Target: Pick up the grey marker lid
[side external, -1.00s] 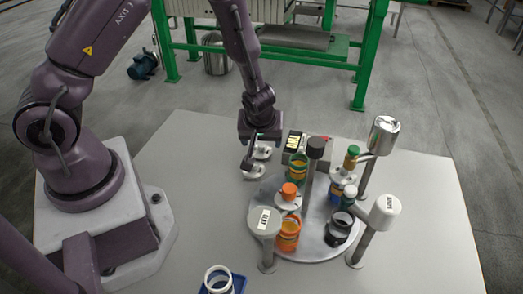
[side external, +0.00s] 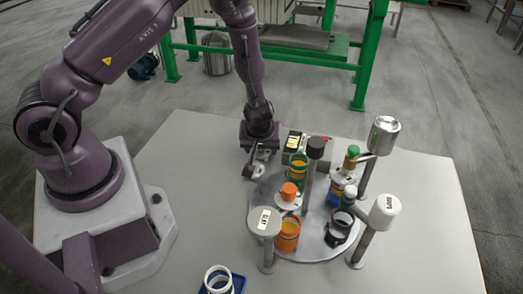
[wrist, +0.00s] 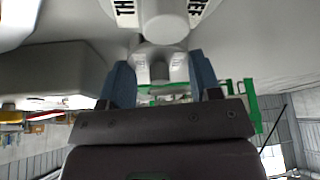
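My gripper (side external: 257,160) is low over the table, left of the round plate, with its fingers pointing down. A small pale grey piece (side external: 249,172), which looks like the lid, lies on the table at the fingertips and is partly hidden by the gripper. In the wrist view, my gripper's two blue-grey fingers (wrist: 161,78) stand apart. A pale grey rounded piece (wrist: 160,30) with black lettering is beyond them, and its narrower part sits between the fingers. I cannot tell whether the fingers touch it.
A round metal plate (side external: 322,253) holds orange, green and dark jars close to the right. Grey posts with labelled heads (side external: 264,221) and a metal canister (side external: 384,136) stand around it. The table's left middle is clear.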

